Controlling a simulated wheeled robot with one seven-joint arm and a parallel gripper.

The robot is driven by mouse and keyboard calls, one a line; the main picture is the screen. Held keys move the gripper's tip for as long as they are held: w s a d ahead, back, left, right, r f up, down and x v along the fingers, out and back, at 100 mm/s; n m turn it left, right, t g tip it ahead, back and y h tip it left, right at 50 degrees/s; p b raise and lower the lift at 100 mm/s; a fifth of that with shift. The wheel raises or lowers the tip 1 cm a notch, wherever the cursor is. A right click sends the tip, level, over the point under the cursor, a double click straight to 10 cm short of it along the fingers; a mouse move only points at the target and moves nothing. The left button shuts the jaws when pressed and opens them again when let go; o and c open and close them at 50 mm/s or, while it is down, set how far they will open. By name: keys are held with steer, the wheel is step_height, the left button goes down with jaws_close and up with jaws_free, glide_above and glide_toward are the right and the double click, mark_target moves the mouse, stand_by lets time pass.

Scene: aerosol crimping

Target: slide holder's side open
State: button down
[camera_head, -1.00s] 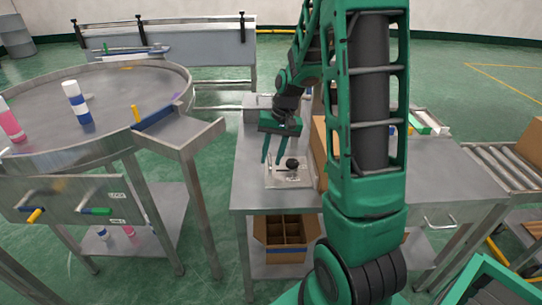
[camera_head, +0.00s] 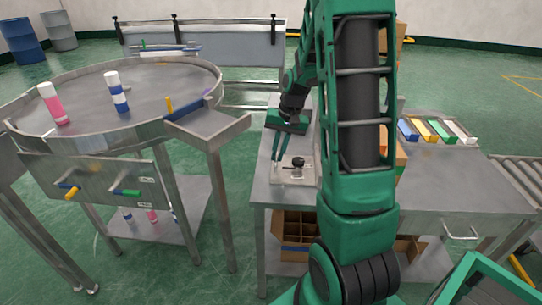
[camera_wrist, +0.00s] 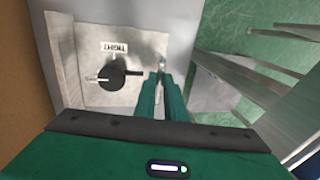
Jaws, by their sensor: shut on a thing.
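The holder (camera_head: 305,178) is a pale metal plate with a black knob on top, on the grey work table. In the wrist view the holder (camera_wrist: 90,48) carries the black knob (camera_wrist: 112,78) and a label reading "TIGHT". My gripper (camera_head: 277,163) points down at the holder's left side in the head view. In the wrist view my gripper (camera_wrist: 161,73) has its fingers close together at the plate's right edge, shut on the holder's side there. The gripped part is small and mostly hidden between the fingertips.
A round metal table (camera_head: 150,85) with a pink-and-white can (camera_head: 54,104) and a blue-and-white can (camera_head: 117,92) stands at left. A divided cardboard box (camera_head: 293,230) sits under the work table. Coloured blocks (camera_head: 438,131) lie at right. Cardboard boxes stand behind my arm.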

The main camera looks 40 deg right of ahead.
steer(key=shift+w+a+r, duration=0.1)
steer(key=shift+w+a, duration=0.1)
steer(key=shift+w, duration=0.15)
steer(key=c, duration=1.8)
jaws_free()
steer(key=r, duration=0.3)
steer(key=s+d+r, duration=0.1)
steer(key=r, duration=0.6)
steer(key=shift+s+d+r, duration=0.15)
steer(key=shift+d+r, duration=0.05)
